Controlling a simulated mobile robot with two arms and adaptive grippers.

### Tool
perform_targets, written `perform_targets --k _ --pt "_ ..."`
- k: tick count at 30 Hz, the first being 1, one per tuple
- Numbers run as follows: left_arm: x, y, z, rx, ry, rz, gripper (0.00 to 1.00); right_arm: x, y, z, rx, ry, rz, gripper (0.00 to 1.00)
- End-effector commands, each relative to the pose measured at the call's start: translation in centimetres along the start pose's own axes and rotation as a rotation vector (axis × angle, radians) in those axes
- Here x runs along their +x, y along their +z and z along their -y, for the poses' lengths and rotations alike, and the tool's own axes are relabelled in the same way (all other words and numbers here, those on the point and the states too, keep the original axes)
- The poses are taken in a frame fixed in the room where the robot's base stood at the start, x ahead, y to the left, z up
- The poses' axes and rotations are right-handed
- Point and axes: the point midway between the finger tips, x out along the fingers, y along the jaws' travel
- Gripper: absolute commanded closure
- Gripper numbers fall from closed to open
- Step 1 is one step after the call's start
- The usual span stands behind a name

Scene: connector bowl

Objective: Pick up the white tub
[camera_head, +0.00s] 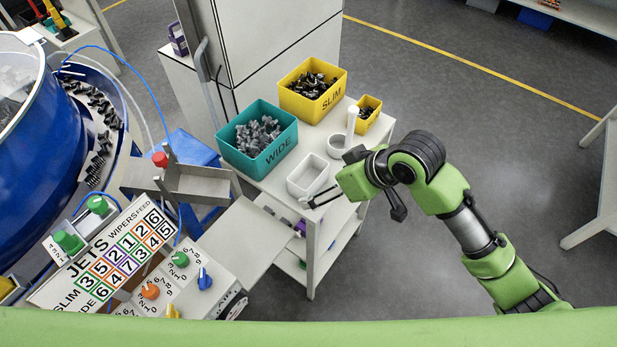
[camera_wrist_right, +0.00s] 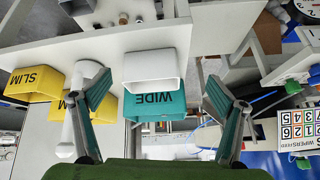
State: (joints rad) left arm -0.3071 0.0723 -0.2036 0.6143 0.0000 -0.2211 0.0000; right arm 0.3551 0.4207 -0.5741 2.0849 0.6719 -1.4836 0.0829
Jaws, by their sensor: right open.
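The white tub (camera_head: 308,174) is a small open rectangular container on the front part of the white table, in front of the teal bin. In the right wrist view, which looks upside down, the white tub (camera_wrist_right: 155,66) shows between my fingers with its opening visible. My right gripper (camera_head: 318,197) is open and empty at the near side of the tub. In the right wrist view its two fingers (camera_wrist_right: 157,78) are spread either side of the tub. Whether they touch it I cannot tell. My left gripper is not in view.
A teal WIDE bin (camera_head: 228,152), a yellow SLIM bin (camera_head: 292,101) and a small yellow bin (camera_head: 362,124) hold dark parts. A control panel (camera_head: 160,290) and blue bowl feeder (camera_head: 45,150) are at left.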

Motion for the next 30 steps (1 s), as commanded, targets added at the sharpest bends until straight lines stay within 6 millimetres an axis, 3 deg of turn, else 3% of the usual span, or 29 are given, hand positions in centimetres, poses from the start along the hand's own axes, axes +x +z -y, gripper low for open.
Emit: perform_targets --k 1,6,14,17,24,30 --pt "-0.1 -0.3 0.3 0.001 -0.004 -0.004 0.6 -1.1 -1.5 -0.5 -0.042 0.001 0.002 0.11" --pt "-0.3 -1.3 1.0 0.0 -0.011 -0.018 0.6 -4.0 -4.3 -0.9 -0.139 -0.016 0.042 0.11" --pt "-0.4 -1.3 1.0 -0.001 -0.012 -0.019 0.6 -6.2 -5.6 -1.5 -0.191 -0.019 0.085 0.11" --pt "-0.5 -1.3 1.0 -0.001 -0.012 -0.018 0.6 -5.4 -5.5 -1.5 -0.192 -0.023 0.09 0.11" --pt "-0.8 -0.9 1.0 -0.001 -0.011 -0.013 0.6 -0.7 -5.1 -1.3 -0.192 -0.023 0.09 0.11" --pt "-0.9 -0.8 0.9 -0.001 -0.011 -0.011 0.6 1.8 -4.9 -1.4 -0.193 -0.022 0.088 0.11"
